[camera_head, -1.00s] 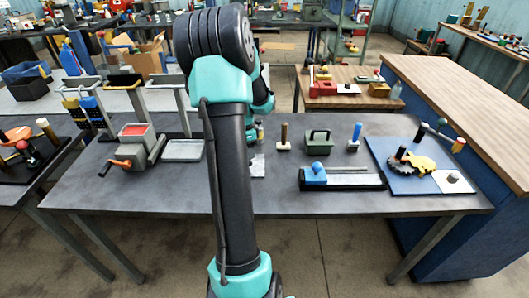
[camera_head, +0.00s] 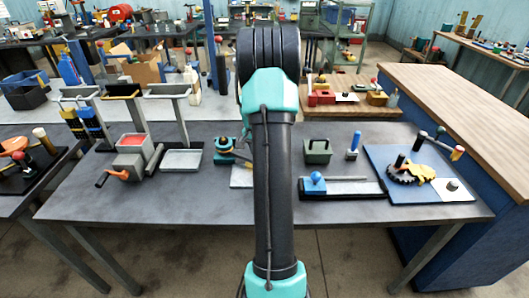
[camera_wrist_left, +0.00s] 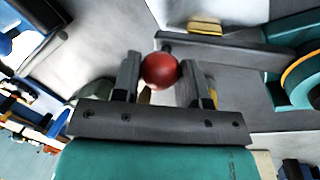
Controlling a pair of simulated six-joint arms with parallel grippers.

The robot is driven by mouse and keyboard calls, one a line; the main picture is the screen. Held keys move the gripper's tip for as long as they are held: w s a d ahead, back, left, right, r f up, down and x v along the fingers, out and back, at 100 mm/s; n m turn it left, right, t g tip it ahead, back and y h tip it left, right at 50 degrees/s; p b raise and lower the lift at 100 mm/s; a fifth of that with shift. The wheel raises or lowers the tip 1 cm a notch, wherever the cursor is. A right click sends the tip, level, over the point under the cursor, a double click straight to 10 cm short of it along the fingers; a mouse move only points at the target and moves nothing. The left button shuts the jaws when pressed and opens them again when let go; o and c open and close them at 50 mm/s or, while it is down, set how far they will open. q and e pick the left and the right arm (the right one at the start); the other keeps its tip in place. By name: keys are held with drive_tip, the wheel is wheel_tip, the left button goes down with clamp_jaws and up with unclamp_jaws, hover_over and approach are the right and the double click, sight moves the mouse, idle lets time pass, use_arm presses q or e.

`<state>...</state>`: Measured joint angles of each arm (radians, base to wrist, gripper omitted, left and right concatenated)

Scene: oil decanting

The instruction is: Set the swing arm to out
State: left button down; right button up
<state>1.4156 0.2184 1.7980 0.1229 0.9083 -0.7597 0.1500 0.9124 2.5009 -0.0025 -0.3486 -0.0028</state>
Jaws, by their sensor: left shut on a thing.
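The swing arm is a grey bar (camera_wrist_left: 235,54) in the left wrist view. It runs from a round teal post (camera_wrist_left: 290,68) with an orange ring, at the right, to a red ball knob (camera_wrist_left: 160,71). My left gripper (camera_wrist_left: 161,80) has its two fingers on either side of the red knob and is shut on it. In the head view the teal post (camera_head: 224,146) stands on the grey table, and the bar reaches right until my arm hides it. My arm also hides the left gripper and knob there. My right gripper is in neither view.
A grey tray (camera_head: 181,160) and a box with an orange crank (camera_head: 129,160) stand left of the post. A green box (camera_head: 318,151), a blue-knobbed slide (camera_head: 345,187) and a blue board with a gear (camera_head: 375,160) lie to the right. The front table strip is clear.

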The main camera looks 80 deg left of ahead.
use_arm(q)
drive_tip(key=shift+w+a, duration=0.1)
drive_tip(key=c, duration=0.7)
unclamp_jaws()
drive_tip(key=r, duration=0.5)
drive_tip(key=s+a+r, duration=0.1)
drive_tip(key=r, duration=0.5)
drive_tip(key=s+a+r, duration=0.1)
drive_tip(key=r, duration=0.5)
drive_tip(key=shift+s+a, duration=0.15)
drive_tip(key=shift+a, duration=0.05)
